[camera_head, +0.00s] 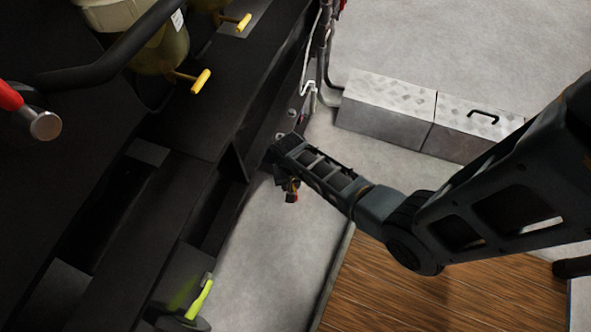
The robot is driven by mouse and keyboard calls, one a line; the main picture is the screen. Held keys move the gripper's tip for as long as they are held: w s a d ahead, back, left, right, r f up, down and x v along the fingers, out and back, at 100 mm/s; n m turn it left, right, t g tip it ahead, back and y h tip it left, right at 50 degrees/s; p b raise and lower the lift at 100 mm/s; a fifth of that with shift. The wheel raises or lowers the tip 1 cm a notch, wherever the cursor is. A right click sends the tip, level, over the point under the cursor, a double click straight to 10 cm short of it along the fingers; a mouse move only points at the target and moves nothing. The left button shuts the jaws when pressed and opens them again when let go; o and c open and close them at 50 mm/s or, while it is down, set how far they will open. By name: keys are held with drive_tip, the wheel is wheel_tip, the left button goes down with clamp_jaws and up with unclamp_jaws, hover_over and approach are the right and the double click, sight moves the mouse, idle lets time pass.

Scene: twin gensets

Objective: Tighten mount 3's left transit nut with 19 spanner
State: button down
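My arm reaches in from the right, and its far end with my gripper (285,175) is beside the dark frame rail, above the grey floor. The fingers are small and dark, and I cannot tell whether they are open or shut. A small dark piece with a red and orange tip (292,194) shows at the gripper; I cannot tell whether it is held. A yellow-green handled object (200,298) stands on a dark ledge at lower left; whether it is the 19 spanner is unclear. Small pale round fittings (291,113) show on the rail. I cannot identify mount 3 or its left nut.
Yellow-handled valves (201,80) and a red-handled part (12,97) are on the machine at left. Grey tread-plate boxes (387,112) stand beyond my arm. A wooden surface (440,295) lies at lower right. Grey floor (270,255) is clear beside the rail.

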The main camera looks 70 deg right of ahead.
drive_tip(key=shift+w+a, duration=0.1)
drive_tip(key=shift+w, duration=0.1)
drive_tip(key=shift+w+a+m, duration=0.35)
drive_tip(key=shift+w+m, duration=0.1)
drive_tip(key=shift+w, duration=0.15)
drive_tip(key=shift+w+a+m, duration=0.35)
drive_tip(key=shift+w+m, duration=0.1)
drive_tip(key=shift+w, duration=0.15)
drive_tip(key=shift+s+r, duration=0.1)
drive_tip(key=shift+s+d+n+p, duration=0.2)
drive_tip(key=shift+s+n+p, duration=0.05)
drive_tip(key=shift+n+p, duration=0.05)
drive_tip(key=shift+s+d, duration=0.1)
idle(0.3)
drive_tip(key=shift+s+d, duration=0.15)
drive_tip(key=shift+s, duration=0.15)
drive_tip(key=shift+s+p, duration=0.1)
drive_tip(key=shift+p, duration=0.25)
